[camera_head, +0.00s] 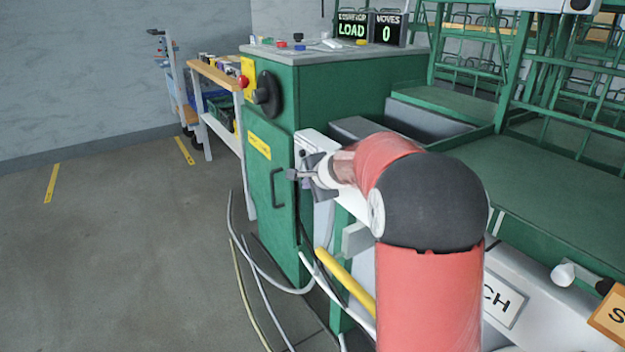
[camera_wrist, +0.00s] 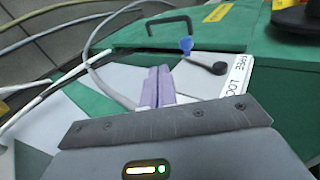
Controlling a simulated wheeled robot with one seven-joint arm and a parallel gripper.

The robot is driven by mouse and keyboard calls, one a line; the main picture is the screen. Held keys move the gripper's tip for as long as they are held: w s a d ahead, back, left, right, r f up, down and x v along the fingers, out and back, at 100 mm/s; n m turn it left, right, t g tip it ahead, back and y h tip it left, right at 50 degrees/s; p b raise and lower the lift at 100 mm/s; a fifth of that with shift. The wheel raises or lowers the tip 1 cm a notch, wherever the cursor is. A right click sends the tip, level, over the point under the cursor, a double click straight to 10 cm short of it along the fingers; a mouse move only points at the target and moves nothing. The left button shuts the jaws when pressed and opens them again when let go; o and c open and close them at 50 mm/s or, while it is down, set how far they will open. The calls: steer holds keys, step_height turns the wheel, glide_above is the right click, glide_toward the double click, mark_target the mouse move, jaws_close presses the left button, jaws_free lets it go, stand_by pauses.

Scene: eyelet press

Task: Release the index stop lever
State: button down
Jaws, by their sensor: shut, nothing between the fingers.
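In the wrist view the index stop lever is a dark arm with a round black end (camera_wrist: 205,66), on a white plate. The plate's label (camera_wrist: 238,75) reads FREE and, partly cut off, LOC. A small blue piece (camera_wrist: 186,46) stands beside the lever's thin end. My gripper (camera_wrist: 159,72) shows two lilac fingers shut together with nothing between them, left of the lever and apart from it in the picture. In the head view my gripper (camera_head: 312,178) is by the white panel beside the green cabinet, and my arm hides part of that area.
The green cabinet (camera_head: 350,105) has a door handle (camera_head: 277,190), a black rotary switch (camera_head: 267,95) and a red button (camera_head: 243,82). Its displays (camera_head: 369,30) read LOAD and 0. Hoses (camera_head: 255,275) and a yellow bar (camera_head: 345,280) lie low.

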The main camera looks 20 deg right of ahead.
steer(key=w+a+f+p, duration=0.1)
steer(key=w+a+p, duration=0.1)
steer(key=w, duration=0.5)
steer(key=shift+f, duration=0.35)
steer(key=shift+d, duration=0.1)
steer(key=b, duration=0.4)
steer(key=f+t+b, duration=0.1)
steer(key=b, duration=0.3)
steer(key=shift+w, duration=0.25)
steer(key=shift+w+t+b, duration=0.1)
steer(key=shift+t+b, duration=0.3)
steer(key=shift+b, duration=0.55)
steer(key=shift+w+a+r+t+y+b, duration=0.1)
steer(key=shift+a+r+t+y+b, duration=0.15)
steer(key=shift+b, duration=0.95)
